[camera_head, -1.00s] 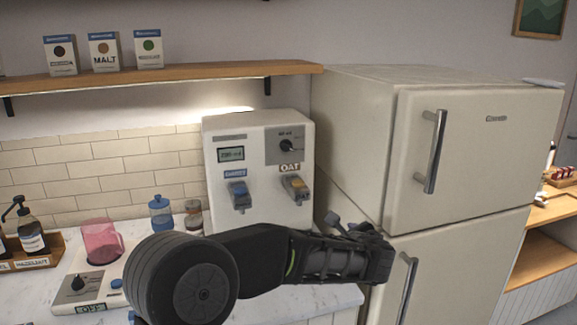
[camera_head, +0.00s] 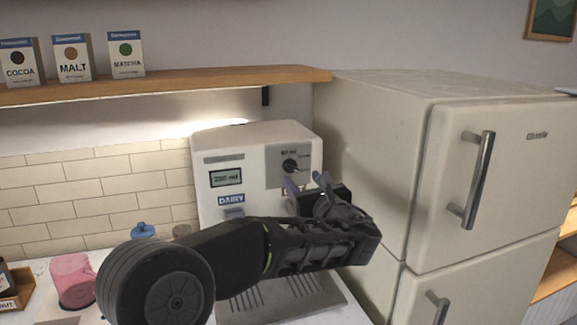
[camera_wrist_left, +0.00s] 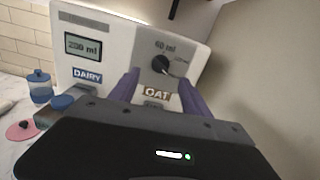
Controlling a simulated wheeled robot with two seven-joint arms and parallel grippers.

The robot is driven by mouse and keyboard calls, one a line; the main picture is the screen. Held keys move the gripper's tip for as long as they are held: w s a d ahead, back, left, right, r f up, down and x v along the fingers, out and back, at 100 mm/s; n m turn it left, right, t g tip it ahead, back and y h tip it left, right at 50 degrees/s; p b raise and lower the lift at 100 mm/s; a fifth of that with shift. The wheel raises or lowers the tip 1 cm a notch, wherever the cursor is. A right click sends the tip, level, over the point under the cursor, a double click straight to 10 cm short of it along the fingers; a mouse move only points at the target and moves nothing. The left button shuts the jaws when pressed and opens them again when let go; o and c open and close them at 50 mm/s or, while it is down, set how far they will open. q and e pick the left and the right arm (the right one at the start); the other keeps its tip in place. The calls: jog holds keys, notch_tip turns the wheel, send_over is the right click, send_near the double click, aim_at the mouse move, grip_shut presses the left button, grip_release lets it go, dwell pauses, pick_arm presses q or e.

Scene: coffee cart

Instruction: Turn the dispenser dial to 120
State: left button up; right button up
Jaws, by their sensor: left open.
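The white dispenser (camera_head: 262,148) stands on the counter beside the fridge. Its dark round dial (camera_head: 290,165) is on a grey panel at the upper right of its front; the dial also shows in the left wrist view (camera_wrist_left: 161,64), with "60 ml" above it. A small screen (camera_wrist_left: 83,47) reads what looks like 200 ml. My left gripper (camera_head: 306,186) is open, its purple fingers just below and in front of the dial, apart from it. In the left wrist view the fingers (camera_wrist_left: 158,88) stand either side of the OAT label (camera_wrist_left: 157,94). My right gripper is not in view.
The fridge (camera_head: 480,170) stands close on the right of the dispenser. A wooden shelf (camera_head: 180,82) with several boxes is above. A pink jug (camera_head: 72,280) and a blue-lidded jar (camera_head: 143,231) are on the counter at left.

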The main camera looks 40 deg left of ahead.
aim_at(293, 169)
pick_arm(q)
jog(key=p+x, duration=0.2)
jog(key=x, duration=0.4)
jog(key=shift+w+a+r, duration=0.1)
jog(key=shift+r, duration=0.05)
jog(key=shift+w+a, duration=0.3)
jog(key=shift+a, duration=0.15)
jog(key=shift+c, duration=0.2)
grip_shut()
